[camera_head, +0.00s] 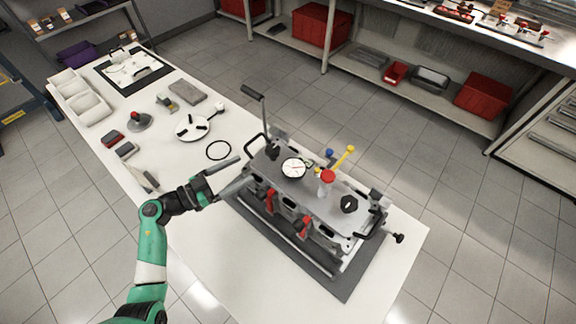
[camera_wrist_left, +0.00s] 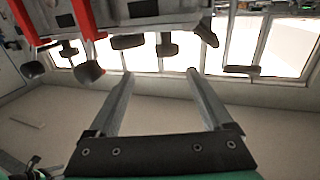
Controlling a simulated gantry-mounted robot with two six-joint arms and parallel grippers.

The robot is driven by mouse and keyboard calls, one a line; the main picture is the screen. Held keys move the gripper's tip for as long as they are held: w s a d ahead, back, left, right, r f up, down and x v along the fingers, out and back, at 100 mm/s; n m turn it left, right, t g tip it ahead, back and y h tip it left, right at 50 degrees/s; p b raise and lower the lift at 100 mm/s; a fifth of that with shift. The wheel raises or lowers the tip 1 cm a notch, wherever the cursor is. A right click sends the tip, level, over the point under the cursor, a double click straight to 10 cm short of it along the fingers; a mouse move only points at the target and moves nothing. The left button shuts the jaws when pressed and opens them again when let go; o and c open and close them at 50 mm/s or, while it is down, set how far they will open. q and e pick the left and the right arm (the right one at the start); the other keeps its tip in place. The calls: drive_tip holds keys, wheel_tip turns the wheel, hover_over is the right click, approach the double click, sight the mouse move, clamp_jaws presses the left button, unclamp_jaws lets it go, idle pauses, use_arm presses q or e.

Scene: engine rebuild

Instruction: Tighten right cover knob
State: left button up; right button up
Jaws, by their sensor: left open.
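The engine (camera_head: 290,215) stands on a dark mat on the white table, with a grey cover plate (camera_head: 322,205) on top. The right cover knob (camera_head: 349,204), black and lobed, sits near the right end of the cover. A second black knob (camera_head: 271,151) sits near its left end. My left gripper (camera_head: 243,171) is open and empty beside the engine's left end, apart from the right knob. In the left wrist view its two fingers (camera_wrist_left: 160,76) stand apart below engine parts with red levers (camera_wrist_left: 85,18). My right gripper is in neither view.
A round gauge (camera_head: 293,168), a red-capped part (camera_head: 327,178) and a yellow handle (camera_head: 344,156) rise from the cover area. A tall black lever (camera_head: 254,93) stands at the back left.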

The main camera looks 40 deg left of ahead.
sight(269, 150)
use_arm(q)
drive_tip(key=b+x, duration=0.1)
drive_tip(key=x, duration=0.2)
drive_tip(key=b+x, duration=0.1)
drive_tip(key=x, duration=0.2)
drive_tip(key=a+b+x, duration=0.1)
drive_tip(key=x, duration=0.3)
drive_tip(key=shift+w+a+f+b, duration=0.1)
drive_tip(key=shift+w+f+b, duration=0.1)
drive_tip(key=shift+f+b, duration=0.15)
drive_tip(key=shift+w, duration=0.45)
drive_tip(key=shift+r, duration=0.1)
clamp_jaws()
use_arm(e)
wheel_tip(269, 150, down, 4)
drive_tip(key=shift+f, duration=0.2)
